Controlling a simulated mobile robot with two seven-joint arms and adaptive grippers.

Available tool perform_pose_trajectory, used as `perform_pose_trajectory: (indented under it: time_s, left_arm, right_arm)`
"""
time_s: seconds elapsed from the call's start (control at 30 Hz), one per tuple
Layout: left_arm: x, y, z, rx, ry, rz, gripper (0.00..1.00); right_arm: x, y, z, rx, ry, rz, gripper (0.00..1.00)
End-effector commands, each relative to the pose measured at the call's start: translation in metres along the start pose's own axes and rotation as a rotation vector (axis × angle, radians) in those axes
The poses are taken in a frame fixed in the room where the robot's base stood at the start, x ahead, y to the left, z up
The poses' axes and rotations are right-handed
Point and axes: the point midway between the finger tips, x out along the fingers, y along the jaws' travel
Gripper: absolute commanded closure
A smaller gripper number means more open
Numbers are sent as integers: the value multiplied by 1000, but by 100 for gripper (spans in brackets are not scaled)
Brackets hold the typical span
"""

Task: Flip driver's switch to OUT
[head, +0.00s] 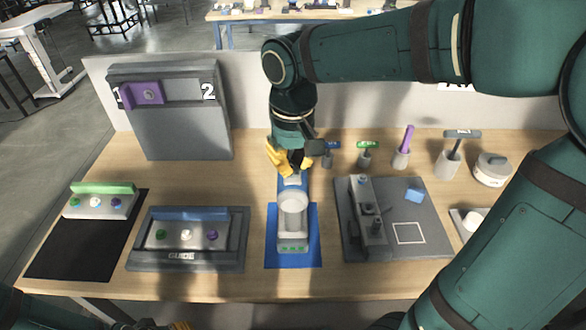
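The blue and pale grey driver (293,222) lies on a blue mat (311,258) at the middle of the table, with small green marks at its near end. My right gripper (290,163), with yellow fingers, points down at the driver's far end. Its fingertips are very close to the blue part there; I cannot tell whether they touch it. The gripper covers this end, and I cannot make out the switch or its setting.
A grey panel (185,130) with a purple slider stands back left. Several tool holders stand back right.

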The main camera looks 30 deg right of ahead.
Motion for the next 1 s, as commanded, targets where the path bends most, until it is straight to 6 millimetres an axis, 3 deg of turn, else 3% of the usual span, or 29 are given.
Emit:
perform_pose_trajectory:
  time_s: [1.0]
  left_arm:
    - [9,-3,1,0,0,0,53]
  right_arm:
    - [14,0,0,0,-1,0,100]
